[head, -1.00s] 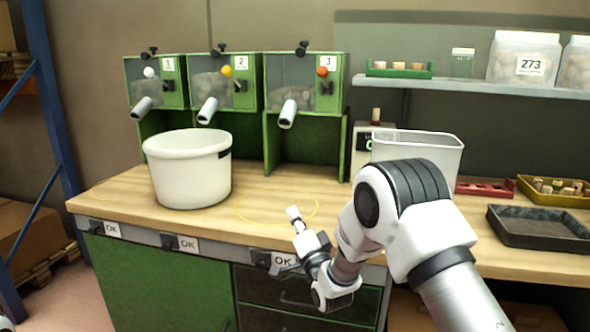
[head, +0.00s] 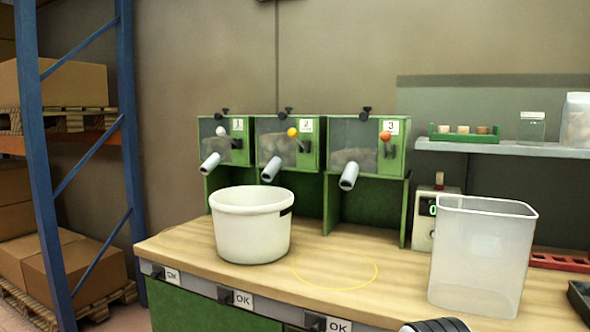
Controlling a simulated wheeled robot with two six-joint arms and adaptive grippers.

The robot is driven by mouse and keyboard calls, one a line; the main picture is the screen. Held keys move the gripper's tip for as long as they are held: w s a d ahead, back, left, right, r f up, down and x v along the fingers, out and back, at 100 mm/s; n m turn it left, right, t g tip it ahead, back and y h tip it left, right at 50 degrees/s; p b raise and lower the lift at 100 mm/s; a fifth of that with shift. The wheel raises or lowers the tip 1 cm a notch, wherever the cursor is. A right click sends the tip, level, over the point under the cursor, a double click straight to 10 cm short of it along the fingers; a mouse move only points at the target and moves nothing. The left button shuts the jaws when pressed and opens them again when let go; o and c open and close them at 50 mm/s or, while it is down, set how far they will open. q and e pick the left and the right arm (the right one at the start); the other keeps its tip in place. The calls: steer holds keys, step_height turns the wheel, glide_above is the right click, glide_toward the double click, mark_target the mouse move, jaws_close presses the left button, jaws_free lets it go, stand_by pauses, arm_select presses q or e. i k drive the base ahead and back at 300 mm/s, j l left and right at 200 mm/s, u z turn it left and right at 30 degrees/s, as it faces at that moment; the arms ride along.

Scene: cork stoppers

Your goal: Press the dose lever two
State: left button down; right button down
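The dispenser marked 2 (head: 289,153) is the middle of three green dispensers on the bench. Its lever has a yellow knob (head: 292,132) on the front, and its grey spout (head: 271,169) points down toward the front. Dispenser 1 (head: 224,148) has a white knob, and dispenser 3 (head: 366,157) has an orange-red knob. A white bucket (head: 252,237) stands on the bench in front of dispensers 1 and 2, below the spouts. Neither gripper shows in the head view; only a dark piece of my arm is at the bottom edge.
A clear bin (head: 482,262) stands at the right on the wooden bench (head: 190,250), beside a scale (head: 428,217). A yellow ring (head: 334,272) marks clear bench right of the bucket. Black latches with OK labels line the front edge. A blue rack (head: 132,130) stands left.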

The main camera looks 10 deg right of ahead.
mark_target(293, 133)
steer(key=i+j, duration=0.55)
steer(key=j+z, duration=0.1)
steer(key=z, duration=1.4)
